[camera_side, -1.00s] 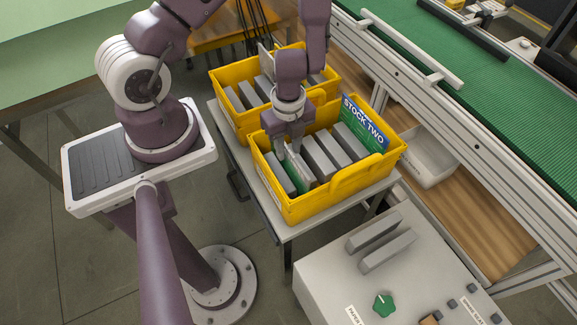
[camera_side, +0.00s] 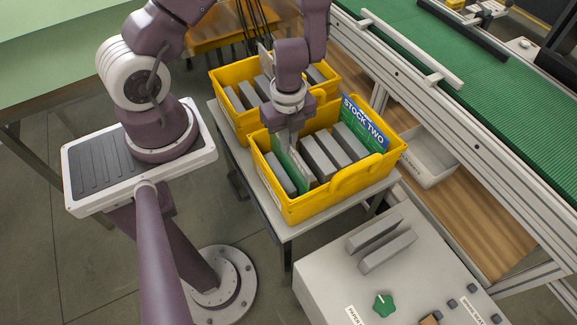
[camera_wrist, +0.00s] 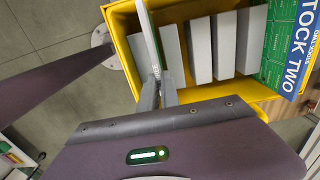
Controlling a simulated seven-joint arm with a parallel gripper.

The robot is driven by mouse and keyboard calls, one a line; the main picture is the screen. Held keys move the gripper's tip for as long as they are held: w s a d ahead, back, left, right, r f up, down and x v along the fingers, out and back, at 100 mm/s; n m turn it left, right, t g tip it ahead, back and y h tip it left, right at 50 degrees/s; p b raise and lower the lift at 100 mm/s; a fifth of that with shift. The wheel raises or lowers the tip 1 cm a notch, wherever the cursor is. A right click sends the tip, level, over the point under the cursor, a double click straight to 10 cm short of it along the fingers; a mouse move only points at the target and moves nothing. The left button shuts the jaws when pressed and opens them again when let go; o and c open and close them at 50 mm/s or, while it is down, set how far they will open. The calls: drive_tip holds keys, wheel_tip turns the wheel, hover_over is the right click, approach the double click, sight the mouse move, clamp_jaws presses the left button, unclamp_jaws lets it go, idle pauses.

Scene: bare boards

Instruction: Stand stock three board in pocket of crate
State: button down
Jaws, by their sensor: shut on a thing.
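My gripper (camera_wrist: 162,88) is shut on the near end of a thin board (camera_wrist: 150,38), seen almost edge-on in the wrist view. In the side view the board (camera_side: 287,161) shows a green face and stands upright, its lower part down inside the front yellow crate (camera_side: 318,205). My gripper (camera_side: 293,138) is above it at the crate's left half. Whether the board's lower edge touches the crate floor is hidden.
Several grey dividers (camera_side: 318,158) stand in the front crate, with one to the left of the board. A second yellow crate (camera_side: 228,110) with grey dividers stands behind. A grey box with two upright plates (camera_side: 385,250) and a green knob (camera_side: 384,304) is at lower right.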

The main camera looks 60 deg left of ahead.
drive_tip(key=shift+r, duration=4)
wheel_tip(320, 180, up, 14)
drive_tip(key=w+a+n, duration=0.3)
drive_tip(key=a+n, duration=0.3)
drive_tip(key=n, duration=0.3)
drive_tip(key=w+a+n, duration=0.4)
drive_tip(key=a+n, duration=0.3)
drive_tip(key=n, duration=0.2)
drive_tip(key=s+a+n, duration=0.1)
drive_tip(key=a+n, duration=1.7)
wheel_tip(320, 180, down, 11)
